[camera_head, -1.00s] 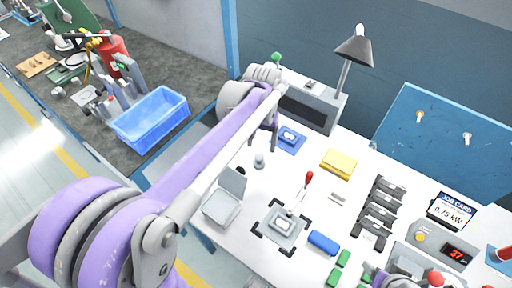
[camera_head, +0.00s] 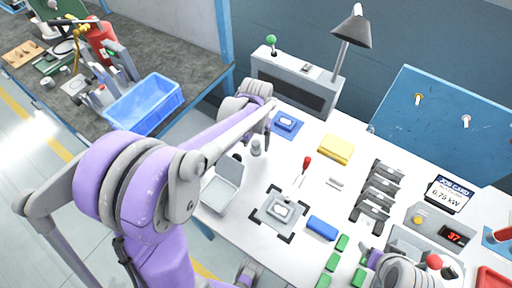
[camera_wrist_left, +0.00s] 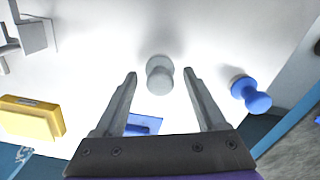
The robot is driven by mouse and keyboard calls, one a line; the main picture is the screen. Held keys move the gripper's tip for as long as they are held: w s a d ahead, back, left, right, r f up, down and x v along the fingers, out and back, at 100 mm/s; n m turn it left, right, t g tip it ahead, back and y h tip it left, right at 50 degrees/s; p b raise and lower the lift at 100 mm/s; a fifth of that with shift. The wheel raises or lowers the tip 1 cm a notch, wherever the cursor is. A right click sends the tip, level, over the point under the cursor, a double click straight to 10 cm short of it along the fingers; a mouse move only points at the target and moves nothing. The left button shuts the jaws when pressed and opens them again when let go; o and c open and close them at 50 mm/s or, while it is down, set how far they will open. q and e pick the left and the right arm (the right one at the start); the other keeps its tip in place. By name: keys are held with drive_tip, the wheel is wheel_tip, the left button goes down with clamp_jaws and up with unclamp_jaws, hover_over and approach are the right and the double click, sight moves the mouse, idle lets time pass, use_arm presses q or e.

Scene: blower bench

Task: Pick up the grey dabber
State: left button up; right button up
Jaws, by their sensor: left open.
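The grey dabber (camera_head: 256,147) stands upright on the white bench, left of the blue pad, in the head view. In the left wrist view the grey dabber (camera_wrist_left: 159,76) is centred just beyond the gap between my fingertips. My left gripper (camera_wrist_left: 160,84) is open and empty, with a finger on either side of the line to the dabber. In the head view my left gripper (camera_head: 259,124) is over the far left part of the bench, close to the dabber. Part of my right wrist (camera_head: 392,270) shows at the bottom edge; its jaws are unclear.
A blue dabber (camera_wrist_left: 250,95) stands right of the grey one in the wrist view. A blue pad (camera_head: 288,123), a yellow block (camera_head: 336,149), an open grey case (camera_head: 222,193) and a grey plate (camera_head: 279,208) lie nearby. A grey machine (camera_head: 294,86) stands behind.

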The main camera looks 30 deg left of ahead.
sight(256, 142)
use_arm(q)
drive_tip(key=shift+f, duration=0.4)
clamp_jaws()
wheel_tip(256, 142, up, 10)
drive_tip(key=shift+r+p, duration=0.1)
drive_tip(key=shift+p, duration=0.25)
drive_tip(key=c, duration=0.6)
unclamp_jaws()
drive_tip(key=shift+c, duration=0.2)
clamp_jaws()
